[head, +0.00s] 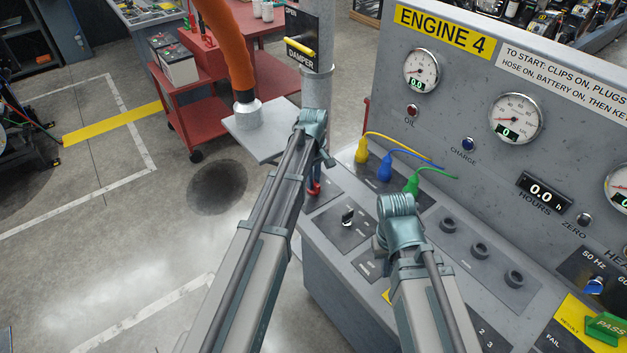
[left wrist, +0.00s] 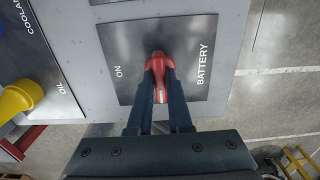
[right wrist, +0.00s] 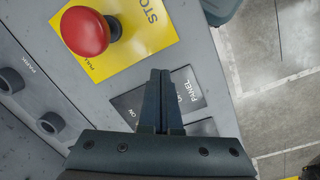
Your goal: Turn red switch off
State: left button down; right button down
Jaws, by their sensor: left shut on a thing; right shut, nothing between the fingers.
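The red switch (left wrist: 159,66) is a red rotary handle on a dark plate (left wrist: 120,75) marked BATTERY and ON. In the left wrist view its handle points down the picture, between my left fingers. My left gripper (left wrist: 159,85) is shut on that handle. In the head view a bit of the red switch (head: 314,188) shows below my left gripper (head: 318,170), at the console's left end.
A red stop button (right wrist: 85,32) on a yellow plate is close to my right gripper. Yellow, blue and green plugs (head: 412,184) with cables stand behind the grippers on the console. A key switch (head: 347,216) sits between my arms. The gauge panel (head: 462,85) rises behind.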

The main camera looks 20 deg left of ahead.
pick_arm(q)
jog(key=c, duration=0.8)
grip_release()
jog(key=shift+c, duration=0.2)
jog(key=shift+r, duration=0.1)
pick_arm(e)
jog(key=shift+r, duration=0.1)
pick_arm(q)
notch_tip(320, 180, up, 14)
jog(key=p, duration=1.4)
pick_arm(e)
notch_tip(320, 180, up, 14)
pick_arm(q)
jog(key=shift+f, duration=0.25)
pick_arm(e)
jog(key=shift+f, duration=0.2)
